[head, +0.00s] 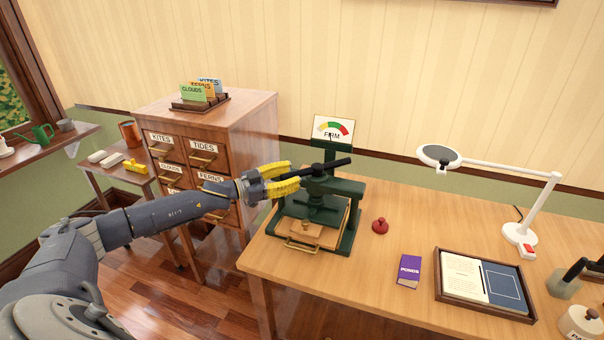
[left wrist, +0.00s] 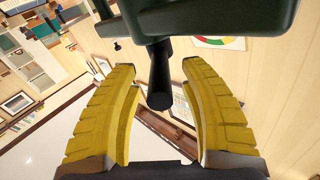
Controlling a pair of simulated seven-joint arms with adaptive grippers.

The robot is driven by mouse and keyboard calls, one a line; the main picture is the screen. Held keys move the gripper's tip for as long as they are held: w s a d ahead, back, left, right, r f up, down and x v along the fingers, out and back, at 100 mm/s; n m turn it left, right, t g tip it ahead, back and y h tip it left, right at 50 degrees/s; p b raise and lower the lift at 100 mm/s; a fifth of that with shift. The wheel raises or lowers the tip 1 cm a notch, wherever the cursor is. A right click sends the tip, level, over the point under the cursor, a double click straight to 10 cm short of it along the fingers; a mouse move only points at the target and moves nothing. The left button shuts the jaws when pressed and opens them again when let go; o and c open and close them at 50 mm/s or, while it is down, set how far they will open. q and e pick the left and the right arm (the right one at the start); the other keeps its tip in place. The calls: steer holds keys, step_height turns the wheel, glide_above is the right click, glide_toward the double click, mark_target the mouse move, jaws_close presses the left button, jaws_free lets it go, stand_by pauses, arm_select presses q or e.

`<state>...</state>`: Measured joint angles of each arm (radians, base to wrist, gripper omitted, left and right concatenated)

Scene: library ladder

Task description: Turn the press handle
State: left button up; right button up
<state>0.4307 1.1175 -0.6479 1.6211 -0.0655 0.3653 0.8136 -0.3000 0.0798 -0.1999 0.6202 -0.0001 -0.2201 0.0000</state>
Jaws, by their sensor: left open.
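The green press (head: 328,211) stands on the wooden desk, with a black bar handle (head: 332,164) across its top. A dial card (head: 333,130) reading FIRM stands behind it, its needle near the middle. My left gripper (head: 301,179) is open at the left end of the handle. In the left wrist view the black handle (left wrist: 160,86) points toward the camera between the two yellow fingers (left wrist: 160,92), with a gap on both sides. The green press body (left wrist: 215,18) fills the top of that view. My right gripper is not in view.
A card cabinet (head: 255,118) stands left of the desk. On the desk (head: 385,262) are a red knob (head: 380,226), a purple book (head: 409,270), a tray with an open book (head: 438,290) and a white lamp (head: 537,207). The desk front is mostly clear.

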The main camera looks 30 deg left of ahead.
mark_target(312, 170)
arm_select(q)
steer(key=shift+x, duration=2.1)
steer(key=shift+o, duration=0.2)
jaws_close()
